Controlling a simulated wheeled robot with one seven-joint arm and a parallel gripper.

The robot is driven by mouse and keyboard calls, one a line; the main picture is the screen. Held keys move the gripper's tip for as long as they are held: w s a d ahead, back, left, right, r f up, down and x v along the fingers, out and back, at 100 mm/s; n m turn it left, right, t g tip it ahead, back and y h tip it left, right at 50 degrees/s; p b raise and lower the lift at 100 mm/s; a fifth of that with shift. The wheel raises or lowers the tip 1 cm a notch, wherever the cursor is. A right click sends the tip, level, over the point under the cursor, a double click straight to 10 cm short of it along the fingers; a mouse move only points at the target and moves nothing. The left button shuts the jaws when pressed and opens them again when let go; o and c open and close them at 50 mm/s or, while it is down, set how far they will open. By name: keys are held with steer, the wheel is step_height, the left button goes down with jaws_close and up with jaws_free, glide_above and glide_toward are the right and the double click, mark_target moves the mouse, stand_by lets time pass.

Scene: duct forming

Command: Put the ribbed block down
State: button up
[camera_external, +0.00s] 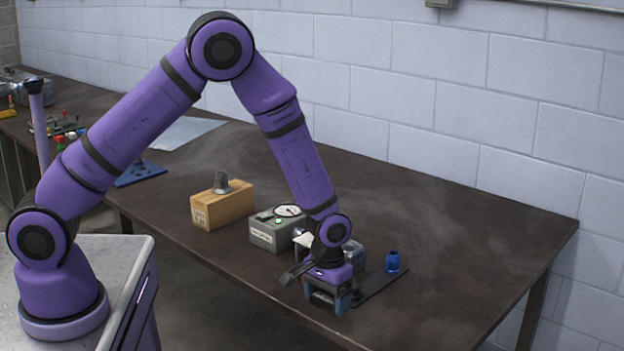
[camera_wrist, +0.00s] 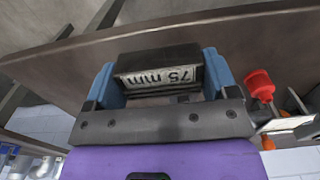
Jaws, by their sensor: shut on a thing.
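The ribbed block (camera_wrist: 158,70) is dark, with a pale label reading "75 mm" that shows in the wrist view. My gripper (camera_wrist: 162,82) is shut on it, with one blue finger at each end of the block. In the external view my gripper (camera_external: 328,294) points down at the near edge of the dark table (camera_external: 440,230). The block (camera_external: 322,298) shows only partly there, between the blue fingers. I cannot tell whether its underside touches the tabletop. Its ribs are not clear in either view.
A grey box with a dial (camera_external: 277,233) and a wooden block (camera_external: 222,205) with a grey metal piece on top stand left of my gripper. A blue cup-like piece (camera_external: 393,262) and a dark flat strip (camera_external: 378,287) lie to its right. The table's right side is clear.

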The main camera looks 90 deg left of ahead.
glide_above(377, 321)
steer(key=shift+a+f, duration=0.1)
steer(key=shift+f, duration=2.15)
steer(key=shift+f, duration=0.15)
steer(key=o, duration=1.1)
step_height(377, 321, up, 12)
steer(key=shift+r, duration=0.2)
